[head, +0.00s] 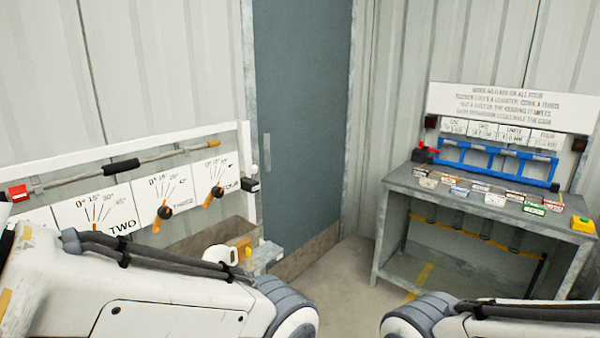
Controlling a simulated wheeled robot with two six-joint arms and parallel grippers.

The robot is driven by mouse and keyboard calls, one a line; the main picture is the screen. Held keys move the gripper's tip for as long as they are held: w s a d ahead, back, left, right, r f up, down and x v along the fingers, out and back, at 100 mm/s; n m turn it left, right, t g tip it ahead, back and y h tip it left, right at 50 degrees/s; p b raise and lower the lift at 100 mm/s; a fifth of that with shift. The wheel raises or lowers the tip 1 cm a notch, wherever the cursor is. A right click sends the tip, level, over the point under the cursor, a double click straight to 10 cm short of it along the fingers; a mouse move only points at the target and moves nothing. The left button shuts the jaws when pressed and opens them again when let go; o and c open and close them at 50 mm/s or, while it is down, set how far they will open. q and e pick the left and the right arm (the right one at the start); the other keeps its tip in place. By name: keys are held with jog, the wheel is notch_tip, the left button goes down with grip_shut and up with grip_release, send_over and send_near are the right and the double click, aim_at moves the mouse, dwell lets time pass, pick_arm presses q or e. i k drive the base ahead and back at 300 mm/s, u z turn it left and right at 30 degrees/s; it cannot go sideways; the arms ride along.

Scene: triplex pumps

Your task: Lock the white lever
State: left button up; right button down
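I cannot make out for sure which part is the white lever. A white panel (75,215) on the left carries angle scales marked TWO, THREE and a partly hidden FOUR. Black knobs with orange pointers sit on the THREE dial (164,212) and the FOUR dial (217,192). A rounded white piece (220,255) with a yellow part beside it shows below the panel, partly hidden by my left arm. A small white piece with black parts (251,177) sits at the panel's right end. Both my arms cross the bottom of the head view, but neither gripper shows.
A metal rod (80,178) with a black sleeve runs above the dials, with a red block (18,193) at its left. A grey table (400,183) at the right holds a blue rack (495,160), several labelled tags and a yellow box (582,224). Floor between is clear.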

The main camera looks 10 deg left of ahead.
aim_at(254, 169)
jog(key=z, duration=0.3)
jog(key=i, duration=0.7)
jog(key=u, duration=0.5)
jog(key=i, duration=0.7)
jog(key=u, duration=0.55)
